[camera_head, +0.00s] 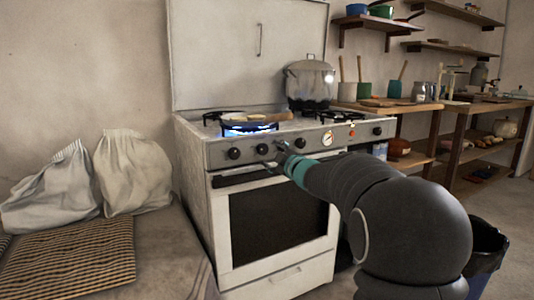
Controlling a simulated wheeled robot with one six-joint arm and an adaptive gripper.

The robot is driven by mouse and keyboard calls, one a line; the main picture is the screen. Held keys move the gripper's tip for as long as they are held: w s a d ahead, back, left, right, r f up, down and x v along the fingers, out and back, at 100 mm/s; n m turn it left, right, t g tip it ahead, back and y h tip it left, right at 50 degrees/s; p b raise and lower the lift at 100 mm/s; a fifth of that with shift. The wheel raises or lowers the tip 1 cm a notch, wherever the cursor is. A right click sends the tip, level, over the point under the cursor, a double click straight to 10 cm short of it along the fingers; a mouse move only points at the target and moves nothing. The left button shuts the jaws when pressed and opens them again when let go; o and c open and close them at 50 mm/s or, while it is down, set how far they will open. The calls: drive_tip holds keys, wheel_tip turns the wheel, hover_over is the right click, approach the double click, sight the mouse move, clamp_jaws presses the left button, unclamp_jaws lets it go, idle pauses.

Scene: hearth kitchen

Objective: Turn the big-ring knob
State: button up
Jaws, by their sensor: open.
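The white stove (195,190) stands against the wall, with a row of dark knobs on its front panel. One knob (233,153) is at the left end, another knob (262,149) is just right of it, and a third knob (300,143) is close to my arm. A further knob (377,130) is at the right end. I cannot tell from markings which one is the big-ring knob. My gripper (273,157) is small in view, in front of the panel by the second and third knobs. It is open; I cannot tell whether it touches a knob.
A blue flame (247,129) burns at the left front burner, with a pan-like item above it. A lidded pot (309,84) stands at the back right. A round gauge (327,138) sits on the panel. A counter with sacks (135,172) is left; a dark bin (486,250) is right.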

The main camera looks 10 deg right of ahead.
drive_tip(key=v, duration=0.7)
drive_tip(key=shift+s, duration=0.15)
drive_tip(key=s+d+f+m+g+h, duration=0.6)
drive_tip(key=s+d+f+m+h, duration=0.3)
drive_tip(key=f, duration=0.4)
drive_tip(key=s+a+f+m+g+y+p, duration=0.1)
drive_tip(key=s+a+m+g+p, duration=0.2)
drive_tip(key=s, duration=1)
drive_tip(key=s+a+f+m+g+y+p, duration=0.1)
drive_tip(key=s+a+f+m+g, duration=0.25)
drive_tip(key=s, duration=0.95)
drive_tip(key=s+a+r+y+p, duration=0.1)
drive_tip(key=s+a+r+p, duration=0.2)
drive_tip(key=s+a+r, duration=0.3)
drive_tip(key=shift+s+a+r+n+t, duration=0.35)
drive_tip(key=shift+a+n+t, duration=0.05)
drive_tip(key=shift+n+t, duration=0.05)
